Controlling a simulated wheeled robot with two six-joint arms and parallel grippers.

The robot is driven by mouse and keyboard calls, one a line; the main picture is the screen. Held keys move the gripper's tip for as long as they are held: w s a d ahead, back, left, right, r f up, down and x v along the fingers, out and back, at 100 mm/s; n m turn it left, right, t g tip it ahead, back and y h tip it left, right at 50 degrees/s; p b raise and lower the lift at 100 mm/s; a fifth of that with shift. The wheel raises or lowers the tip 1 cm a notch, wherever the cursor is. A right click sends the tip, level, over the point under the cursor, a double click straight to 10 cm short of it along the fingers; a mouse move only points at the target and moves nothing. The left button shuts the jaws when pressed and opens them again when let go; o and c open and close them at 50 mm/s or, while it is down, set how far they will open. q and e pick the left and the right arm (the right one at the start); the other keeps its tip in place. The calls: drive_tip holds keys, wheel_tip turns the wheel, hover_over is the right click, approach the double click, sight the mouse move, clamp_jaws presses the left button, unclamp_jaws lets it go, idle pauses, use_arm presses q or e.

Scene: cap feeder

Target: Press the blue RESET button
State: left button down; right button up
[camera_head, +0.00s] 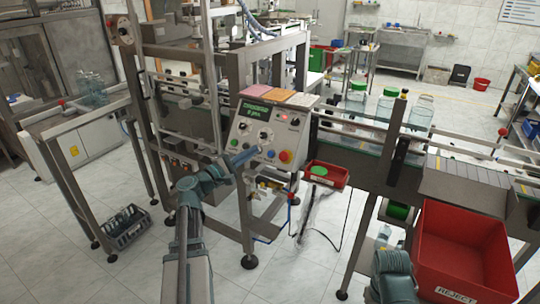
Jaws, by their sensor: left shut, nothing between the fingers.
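The grey control panel (252,133) stands in the middle of the view, with a small green display, knobs and coloured buttons. The small blue button (271,153) is low on its face, just left of a red mushroom button (285,156) on a yellow base. My left gripper (254,151) is shut and empty, its tip in front of the lower panel, a little left of the blue button. I cannot tell whether the tip touches the panel. Part of my right arm shows at the bottom right; its gripper is not visible.
A small red tray (327,176) with green caps is right of the panel. A large red REJECT bin (462,245) stands at the lower right. A conveyor (465,176) with clear jars runs along the right. A dark crate (126,229) sits on the floor at left.

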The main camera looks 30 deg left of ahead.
sight(271, 154)
use_arm(q)
drive_tip(key=shift+w+d+f+b, duration=0.1)
drive_tip(key=shift+w+f+b, duration=0.7)
drive_tip(key=shift+w, duration=0.35)
drive_tip(key=shift+w+a+f+b, duration=0.1)
drive_tip(key=shift+w+f+b, duration=0.7)
drive_tip(key=shift+w, duration=0.4)
drive_tip(key=shift+w+d+f+b, duration=0.1)
drive_tip(key=shift+w+f+b, duration=0.65)
drive_tip(key=shift+w, duration=0.4)
drive_tip(key=shift+f, duration=0.1)
drive_tip(key=shift+w+f, duration=0.2)
drive_tip(key=shift+w, duration=0.15)
drive_tip(key=shift+w+f+b, duration=0.2)
drive_tip(key=shift+w+b, duration=0.1)
drive_tip(key=shift+b, duration=0.1)
drive_tip(key=shift+s, duration=0.1)
drive_tip(key=shift+s+r+p, duration=0.45)
drive_tip(key=shift+s, duration=0.15)
